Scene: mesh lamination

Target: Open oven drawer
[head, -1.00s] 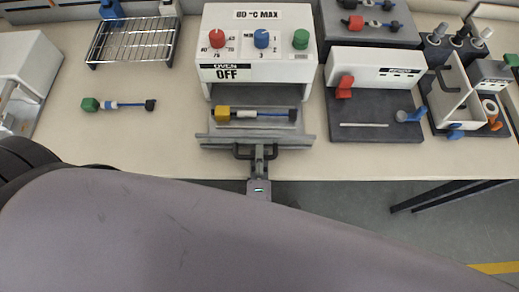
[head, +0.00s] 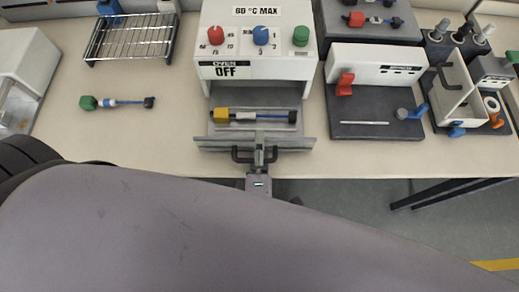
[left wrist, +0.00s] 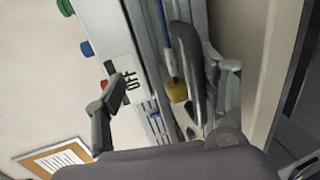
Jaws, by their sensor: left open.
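The white oven (head: 258,45), with an "OFF" display and red, blue and green knobs, stands at the back centre. Its grey drawer (head: 290,142) is pulled out toward me. In it lies a piece with a yellow end, a blue stem and a black end (head: 255,115). The drawer's dark handle (head: 241,157) is at its front. My left gripper (head: 259,158) is at the handle; the left wrist view shows its fingers (left wrist: 170,100) spread open, with the handle (left wrist: 188,75) between them. My right gripper is not in view.
A similar piece with a green end (head: 118,103) lies on the table at left, below a wire rack (head: 131,38). A white-and-grey station (head: 375,95) stands right of the oven, with a caddy (head: 462,95) beyond it. The table's front edge runs below the drawer.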

